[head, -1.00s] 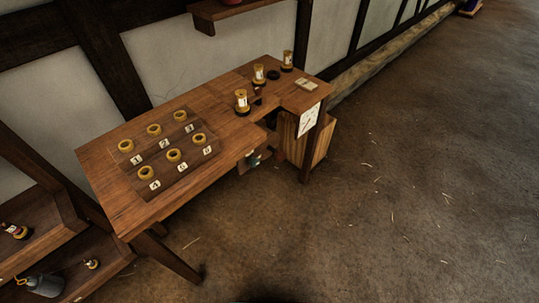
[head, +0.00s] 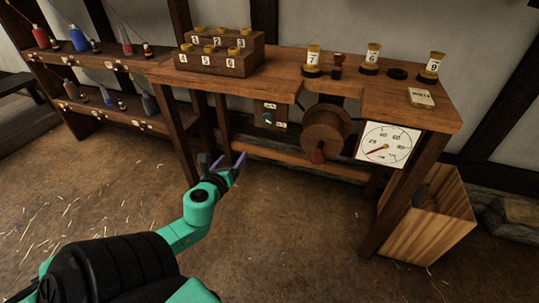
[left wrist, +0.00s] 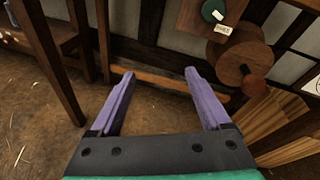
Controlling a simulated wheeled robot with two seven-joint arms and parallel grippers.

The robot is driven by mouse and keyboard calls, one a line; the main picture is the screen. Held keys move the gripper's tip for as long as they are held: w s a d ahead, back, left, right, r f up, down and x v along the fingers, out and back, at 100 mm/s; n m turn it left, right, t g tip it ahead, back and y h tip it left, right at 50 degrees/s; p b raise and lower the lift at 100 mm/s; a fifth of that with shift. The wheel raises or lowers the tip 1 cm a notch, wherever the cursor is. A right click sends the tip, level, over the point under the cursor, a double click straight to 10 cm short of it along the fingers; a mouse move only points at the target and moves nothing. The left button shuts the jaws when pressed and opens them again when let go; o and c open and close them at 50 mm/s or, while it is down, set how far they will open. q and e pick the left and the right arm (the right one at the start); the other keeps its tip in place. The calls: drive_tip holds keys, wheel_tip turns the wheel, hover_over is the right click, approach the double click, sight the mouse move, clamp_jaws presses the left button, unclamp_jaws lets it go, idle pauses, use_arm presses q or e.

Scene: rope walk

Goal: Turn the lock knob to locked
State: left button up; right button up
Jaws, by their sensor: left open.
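A round green knob (head: 269,117) sits on a small wooden panel (head: 270,106) under the bench's front edge, with small white labels beside it too small to read. I take it to be the lock knob. My right gripper is out of view.
A wooden wheel (head: 326,128) with a red-tipped handle is right of the knob panel, also seen in the left wrist view (left wrist: 238,62). A dial (head: 388,144) and a wooden crate (head: 450,215) stand farther right. Bench legs flank open space below. Shelves (head: 110,58) are left.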

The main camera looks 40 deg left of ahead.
use_arm(q)
drive_tip(key=w+d+r+m+t+b, duration=0.1)
drive_tip(key=d+r+m+t+b, duration=0.1)
drive_tip(key=d+m, duration=0.15)
drive_tip(key=m+t+h+b, duration=0.1)
drive_tip(key=m+b, duration=0.1)
approach(267, 121)
drive_tip(key=shift+n, duration=0.25)
drive_tip(key=x, duration=0.8)
drive_tip(key=shift+w+a, duration=0.15)
drive_tip(key=shift+w, duration=0.05)
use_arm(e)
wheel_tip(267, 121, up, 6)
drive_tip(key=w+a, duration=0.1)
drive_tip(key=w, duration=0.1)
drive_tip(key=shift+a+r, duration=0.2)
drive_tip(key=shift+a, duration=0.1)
use_arm(q)
drive_tip(key=shift+c, duration=0.3)
clamp_jaws()
